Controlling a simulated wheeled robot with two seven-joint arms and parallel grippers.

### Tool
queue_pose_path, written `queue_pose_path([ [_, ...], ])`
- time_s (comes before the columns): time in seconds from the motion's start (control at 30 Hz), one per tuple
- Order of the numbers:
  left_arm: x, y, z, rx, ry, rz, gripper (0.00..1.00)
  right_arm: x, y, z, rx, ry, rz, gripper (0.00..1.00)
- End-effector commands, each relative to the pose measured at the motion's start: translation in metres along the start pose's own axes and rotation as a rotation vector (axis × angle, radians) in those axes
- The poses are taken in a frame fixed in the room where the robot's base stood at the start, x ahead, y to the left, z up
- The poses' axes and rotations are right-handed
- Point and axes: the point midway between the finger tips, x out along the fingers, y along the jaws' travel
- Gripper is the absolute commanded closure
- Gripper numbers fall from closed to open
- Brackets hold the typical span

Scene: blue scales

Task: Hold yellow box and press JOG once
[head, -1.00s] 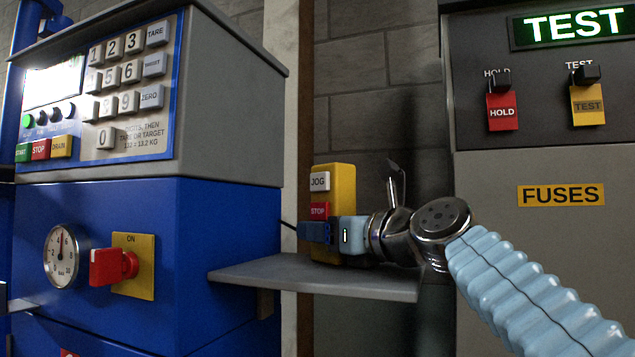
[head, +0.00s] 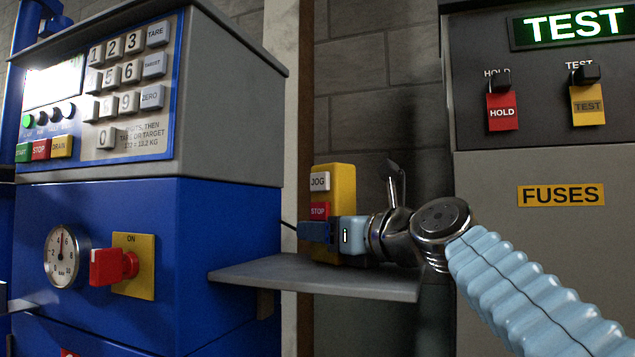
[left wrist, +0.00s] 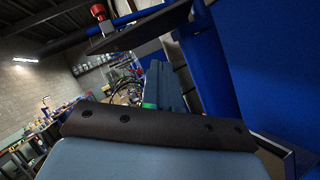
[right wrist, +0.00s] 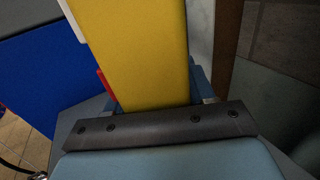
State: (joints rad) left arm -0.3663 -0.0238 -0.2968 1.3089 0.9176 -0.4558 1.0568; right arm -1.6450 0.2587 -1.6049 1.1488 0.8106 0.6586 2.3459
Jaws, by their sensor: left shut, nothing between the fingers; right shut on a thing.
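The yellow box (head: 343,183) stands upright at the back of a small grey shelf in the head view. Its front carries a white JOG button (head: 319,181) above a red STOP button (head: 319,211). My right gripper (head: 318,232) is shut around the lower part of the box, below STOP. In the right wrist view the box (right wrist: 140,50) fills the space between its blue fingers. My left gripper is outside the head view. In the left wrist view my left gripper (left wrist: 160,88) is shut and empty, beside a blue surface.
The grey shelf (head: 320,278) juts out beneath the box. The blue scale cabinet (head: 210,250) with keypad, gauge (head: 61,256) and red switch (head: 112,266) stands left. A grey panel with HOLD (head: 502,112) and TEST (head: 587,105) switches is right. The space before JOG is clear.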

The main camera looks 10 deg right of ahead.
Motion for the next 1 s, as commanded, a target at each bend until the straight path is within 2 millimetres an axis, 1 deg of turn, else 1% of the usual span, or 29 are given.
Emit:
queue_pose_path([
  [0.03,-0.008,-0.008,0.022,0.014,-0.039,-0.018,1.0,0.0,0.0,0.001,0.0,-0.001,0.0,0.88],
  [0.07,-0.013,-0.013,0.036,0.025,-0.064,-0.028,1.0,0.0,0.0,0.001,0.0,-0.001,0.0,0.88],
  [0.1,-0.02,-0.018,0.054,0.042,-0.097,-0.038,1.0,0.0,0.0,0.001,0.0,-0.001,0.0,0.88],
  [0.17,-0.033,-0.025,0.08,0.065,-0.146,-0.052,1.0,0.0,0.0,0.001,0.0,-0.001,0.0,0.88],
  [0.2,-0.042,-0.029,0.097,0.08,-0.181,-0.061,1.0,0.0,0.0,0.001,0.0,-0.001,0.0,0.88],
  [0.27,-0.057,-0.035,0.123,0.103,-0.232,-0.071,1.0,0.0,0.0,0.001,0.0,-0.001,0.0,0.88],
  [0.3,-0.067,-0.038,0.14,0.117,-0.267,-0.076,1.0,0.0,0.0,0.001,0.0,-0.001,0.0,0.88],
  [0.37,-0.083,-0.041,0.165,0.14,-0.318,-0.079,1.0,0.0,0.0,0.001,0.0,-0.001,0.0,0.88],
  [0.4,-0.095,-0.042,0.181,0.153,-0.353,-0.081,1.0,0.0,0.0,0.001,0.0,-0.001,0.0,0.88],
  [0.47,-0.114,-0.044,0.204,0.174,-0.407,-0.081,1.0,0.0,0.0,0.001,0.0,-0.001,0.0,0.88],
  [0.5,-0.127,-0.044,0.219,0.186,-0.442,-0.08,1.0,0.0,0.0,0.001,0.0,-0.001,0.0,0.88],
  [0.57,-0.148,-0.045,0.242,0.205,-0.496,-0.077,1.0,0.0,0.0,0.001,0.0,-0.001,0.0,0.88],
  [0.6,-0.162,-0.045,0.256,0.218,-0.532,-0.075,1.0,0.0,0.0,0.001,0.0,-0.001,0.0,0.88],
  [0.67,-0.184,-0.047,0.277,0.235,-0.587,-0.073,1.0,0.0,0.0,0.001,0.0,-0.001,0.0,0.88],
  [0.7,-0.199,-0.048,0.289,0.247,-0.625,-0.072,1.0,0.0,0.0,0.001,0.0,-0.001,0.0,0.88],
  [0.77,-0.221,-0.053,0.308,0.264,-0.682,-0.075,1.0,0.0,0.0,0.001,0.0,-0.001,0.0,0.88],
  [0.8,-0.236,-0.06,0.319,0.274,-0.721,-0.084,1.0,0.0,0.0,0.001,0.0,-0.001,0.0,0.88],
  [0.87,-0.253,-0.078,0.332,0.289,-0.771,-0.111,1.0,0.0,0.0,0.001,0.0,-0.001,0.0,0.88],
  [0.9,-0.26,-0.092,0.336,0.297,-0.795,-0.136,1.0,0.0,0.0,0.001,0.0,-0.001,0.0,0.88],
  [1.0,-0.266,-0.128,0.338,0.306,-0.823,-0.202,1.0,0.0,0.0,0.001,0.0,-0.001,0.0,0.88],
])
